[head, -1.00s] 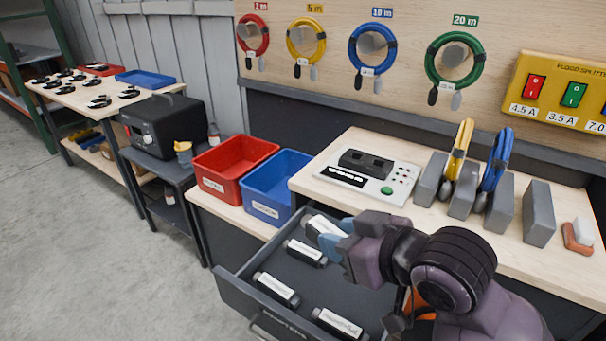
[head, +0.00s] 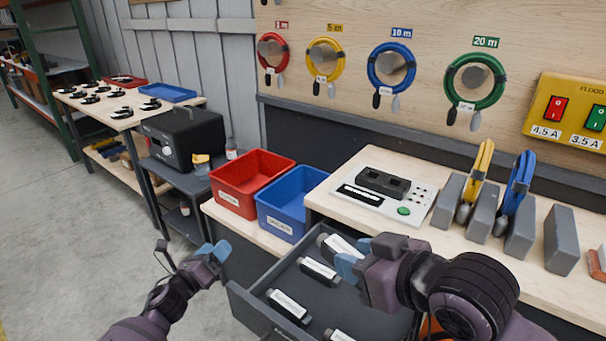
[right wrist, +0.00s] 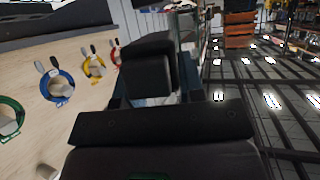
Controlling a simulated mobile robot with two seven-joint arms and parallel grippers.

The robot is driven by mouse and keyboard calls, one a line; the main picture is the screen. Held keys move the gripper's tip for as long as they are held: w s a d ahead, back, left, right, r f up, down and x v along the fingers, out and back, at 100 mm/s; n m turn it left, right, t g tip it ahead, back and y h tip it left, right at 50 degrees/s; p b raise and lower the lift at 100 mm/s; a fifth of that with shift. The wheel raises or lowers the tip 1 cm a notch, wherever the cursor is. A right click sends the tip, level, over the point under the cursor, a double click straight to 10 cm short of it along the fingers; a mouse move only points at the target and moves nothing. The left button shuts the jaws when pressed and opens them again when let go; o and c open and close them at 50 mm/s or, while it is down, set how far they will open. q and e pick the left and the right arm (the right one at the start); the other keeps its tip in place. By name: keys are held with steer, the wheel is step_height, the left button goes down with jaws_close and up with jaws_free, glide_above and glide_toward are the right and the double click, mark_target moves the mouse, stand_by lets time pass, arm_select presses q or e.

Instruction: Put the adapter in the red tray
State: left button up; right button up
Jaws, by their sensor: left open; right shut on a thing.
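My right gripper (head: 348,264) is shut on an adapter (head: 338,243), a dark block with a white label, at the far end of the open drawer. In the right wrist view a dark block (right wrist: 148,75) sits between the fingers. How high it is above the drawer floor I cannot tell. My left gripper (head: 214,252) is open and empty, left of the drawer. A red tray (head: 236,200) with a white label stands beside a blue one on the bench, beyond the drawer. A second, shallow red tray (head: 143,84) lies on the far left table.
The drawer (head: 262,318) holds several similar labelled blocks (head: 318,270). The blue tray (head: 283,220) is right of the near red one. A tester panel (head: 370,205) and grey upright blocks (head: 558,240) stand on the bench. A black box (head: 185,135) stands at left.

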arm_select(q)
steer(key=w+d+r+m+g+h, duration=0.3)
steer(key=d+r+m+h, duration=0.4)
steer(key=d+r+m, duration=0.15)
steer(key=m+g+y, duration=0.9)
steer(key=m+g, duration=1.2)
steer(key=m, duration=0.1)
glide_toward(331, 235)
steer(key=x, duration=1.1)
steer(key=shift+s+d+f, duration=0.15)
steer(key=shift+s+f, duration=0.05)
steer(key=c, duration=1)
steer(key=shift+c, duration=0.3)
arm_select(e)
steer(key=o, duration=1.1)
steer(key=shift+c, duration=0.2)
